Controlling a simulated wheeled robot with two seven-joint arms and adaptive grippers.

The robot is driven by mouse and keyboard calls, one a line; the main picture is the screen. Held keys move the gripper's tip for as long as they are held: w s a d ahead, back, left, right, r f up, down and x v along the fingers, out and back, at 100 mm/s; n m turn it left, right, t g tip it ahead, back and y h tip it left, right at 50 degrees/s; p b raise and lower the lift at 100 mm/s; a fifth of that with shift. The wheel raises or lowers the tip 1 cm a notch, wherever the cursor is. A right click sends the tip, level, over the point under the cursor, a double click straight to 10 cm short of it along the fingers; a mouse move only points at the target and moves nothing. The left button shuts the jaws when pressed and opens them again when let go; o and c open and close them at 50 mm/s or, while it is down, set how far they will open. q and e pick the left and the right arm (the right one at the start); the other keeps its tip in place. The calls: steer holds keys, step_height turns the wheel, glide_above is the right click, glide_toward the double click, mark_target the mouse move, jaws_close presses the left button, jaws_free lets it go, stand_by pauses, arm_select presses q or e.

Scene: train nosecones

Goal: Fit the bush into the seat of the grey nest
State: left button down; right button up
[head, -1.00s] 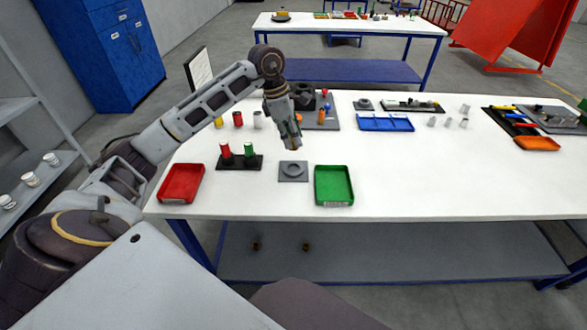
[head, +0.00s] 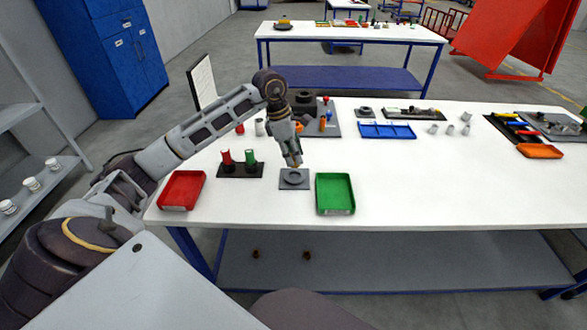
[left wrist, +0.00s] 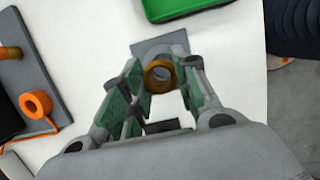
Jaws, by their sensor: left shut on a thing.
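The bush is a short brown-bronze ring (left wrist: 160,76), seen in the left wrist view between my left fingertips. My left gripper (head: 293,163) is shut on it, with the ring's bore facing the wrist camera. The grey nest (head: 294,181) is a flat square plate with a round raised seat, lying on the white table between the red and green trays. The gripper is just above the nest, at the far side of its seat in the head view. In the left wrist view the bush covers part of the nest (left wrist: 176,43), so I cannot tell whether they touch. My right gripper is not in view.
A green tray (head: 334,208) stands close right of the nest, and a red tray (head: 182,205) stands to the left. A dark stand (head: 240,171) with red and green posts is just left of the nest.

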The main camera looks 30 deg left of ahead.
arm_select(q)
steer(key=shift+f, duration=1)
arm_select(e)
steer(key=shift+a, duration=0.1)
arm_select(q)
steer(key=shift+f, duration=0.15)
steer(key=shift+f, duration=1.75)
steer(key=shift+f, duration=0.1)
steer(key=c, duration=1.1)
jaws_free()
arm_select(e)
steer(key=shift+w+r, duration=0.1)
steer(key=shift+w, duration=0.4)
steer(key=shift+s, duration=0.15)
